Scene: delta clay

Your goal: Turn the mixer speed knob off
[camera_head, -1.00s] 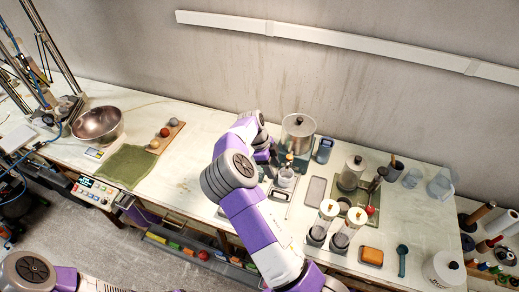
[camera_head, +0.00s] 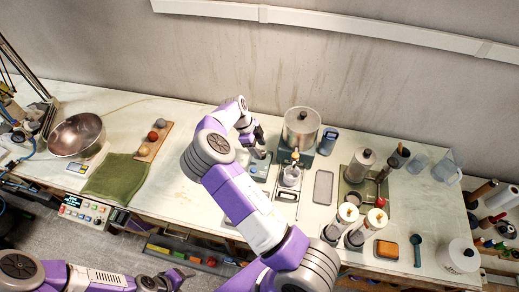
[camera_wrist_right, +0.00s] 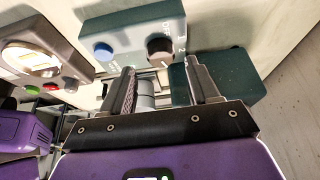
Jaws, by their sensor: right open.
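A teal control box (camera_wrist_right: 130,35) with a blue knob (camera_wrist_right: 103,50) and a dark knob (camera_wrist_right: 160,48) is in the right wrist view. Pale markings surround the dark knob; I cannot read its setting. In the head view the box (camera_head: 255,168) sits left of a metal pot (camera_head: 301,125) on a teal base. My right gripper (camera_head: 259,146) is open just above the box. In the right wrist view its fingertips (camera_wrist_right: 161,70) are apart, with the dark knob showing between and beyond them. Contact is not visible. My left arm shows at the bottom left; its gripper is not identifiable.
A metal bowl (camera_head: 76,135), green cloth (camera_head: 115,178) and wooden board (camera_head: 154,142) with balls lie left. A grey tray (camera_head: 323,187), a canister (camera_head: 361,164) and two clear dispensers stand right. The bench between cloth and control box is mostly bare.

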